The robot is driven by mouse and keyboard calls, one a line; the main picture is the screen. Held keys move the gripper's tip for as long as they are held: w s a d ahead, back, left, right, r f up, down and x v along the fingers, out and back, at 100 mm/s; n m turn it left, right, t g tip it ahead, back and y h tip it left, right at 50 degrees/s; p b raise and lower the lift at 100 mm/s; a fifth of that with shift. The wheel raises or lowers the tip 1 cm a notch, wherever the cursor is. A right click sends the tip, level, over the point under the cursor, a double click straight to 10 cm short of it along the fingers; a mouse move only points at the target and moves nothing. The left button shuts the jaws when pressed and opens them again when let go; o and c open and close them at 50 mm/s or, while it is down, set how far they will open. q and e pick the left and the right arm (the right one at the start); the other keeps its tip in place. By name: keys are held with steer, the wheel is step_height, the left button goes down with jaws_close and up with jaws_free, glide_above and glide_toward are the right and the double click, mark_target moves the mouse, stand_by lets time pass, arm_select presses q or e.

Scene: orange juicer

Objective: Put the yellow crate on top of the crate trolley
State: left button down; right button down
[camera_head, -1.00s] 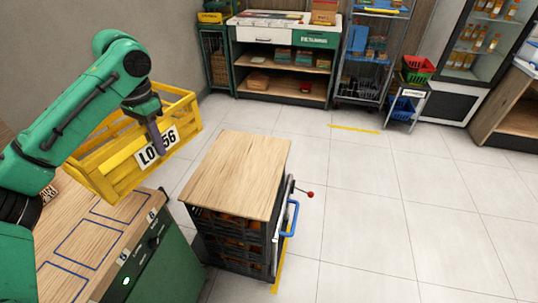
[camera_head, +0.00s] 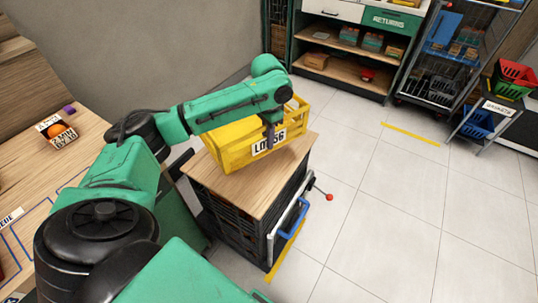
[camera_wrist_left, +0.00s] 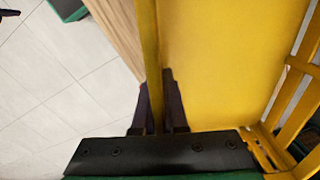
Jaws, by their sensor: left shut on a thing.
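The yellow crate (camera_head: 232,148), with a white "LOT 56" label, is over the wooden top of the crate trolley (camera_head: 236,196). I cannot tell whether it touches the top or hangs just above it. My left gripper (camera_head: 270,138) is shut on the crate's near right wall, by the label. In the left wrist view the crate (camera_wrist_left: 220,70) fills the right side, with its wall between the two fingers (camera_wrist_left: 157,105). The trolley has dark crate sides and a blue handle (camera_head: 292,218). My right gripper is not in view.
A wooden-topped counter (camera_head: 88,137) with an orange (camera_head: 56,129) stands at the left. A returns shelf (camera_head: 350,50), a wire rack (camera_head: 440,75) and a basket stand (camera_head: 488,118) line the back. The tiled floor (camera_head: 400,210) to the right is clear.

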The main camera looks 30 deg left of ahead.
arm_select(q)
step_height(320, 180, down, 7)
steer(key=shift+w+f, duration=0.1)
steer(key=shift+f, duration=0.1)
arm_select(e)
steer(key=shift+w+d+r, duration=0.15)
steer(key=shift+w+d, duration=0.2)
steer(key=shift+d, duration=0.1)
arm_select(q)
steer(key=c, duration=1)
jaws_free()
steer(key=shift+d+f, duration=0.1)
steer(key=shift+o, duration=0.2)
step_height(320, 180, up, 12)
steer(key=shift+r+b, duration=0.15)
steer(key=shift+b, duration=0.15)
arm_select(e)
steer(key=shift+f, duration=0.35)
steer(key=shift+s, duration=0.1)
